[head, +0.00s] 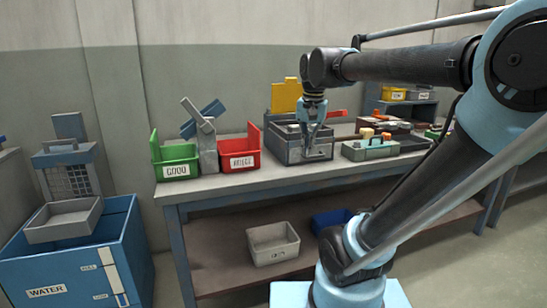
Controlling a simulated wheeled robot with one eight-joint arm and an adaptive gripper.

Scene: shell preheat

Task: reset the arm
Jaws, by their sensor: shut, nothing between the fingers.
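My arm reaches from the lower right up and over toward the workbench (225,187). My gripper (309,150) points down at the end of the arm, its fingers together with nothing between them. A yellow panel (286,97) stands upright behind the unit. The fingertips are small and partly hard to make out against the unit.
A green bin (177,170) and a red bin (240,164) stand left of the unit. A teal-grey fixture (368,150) sits to its right. A grey bin (273,243) is on the lower shelf. A blue water tank (75,265) with a grey tray (64,221) stands at left.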

